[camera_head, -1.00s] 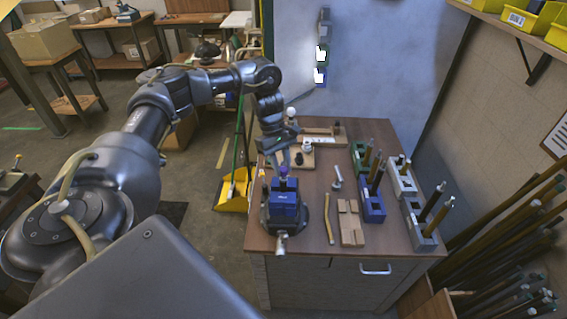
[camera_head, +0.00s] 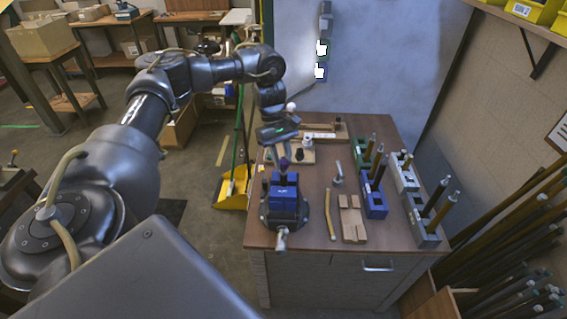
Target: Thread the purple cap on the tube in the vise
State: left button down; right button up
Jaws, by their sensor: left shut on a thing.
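The blue vise (camera_head: 284,195) stands at the front left of the workbench. The small purple cap (camera_head: 284,163) is just above and behind the vise in the picture. My left gripper (camera_head: 283,155) points down, its fingers shut on the purple cap. The tube in the vise is too small or hidden to make out, so I cannot tell whether the cap touches it. My right gripper is not in view.
Blue (camera_head: 374,201) and grey (camera_head: 421,222) holders with upright tubes stand farther right. A wooden board with fittings lies behind.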

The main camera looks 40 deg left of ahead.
pick_arm(q)
jog(key=shift+f+m+b, duration=0.25)
jog(key=shift+m+b, duration=0.15)
jog(key=shift+b, duration=1.5)
jog(key=shift+d+r+p, duration=0.1)
jog(key=shift+r+p, duration=0.15)
jog(key=shift+p, duration=0.25)
jog(key=shift+w+f+m+g+y+p, duration=0.1)
jog(key=shift+m+g+y+p, duration=0.3)
jog(key=shift+m+p, duration=0.85)
jog(key=shift+n, duration=0.25)
jog(key=c, duration=1.3)
grip_release()
jog(key=shift+p, duration=0.3)
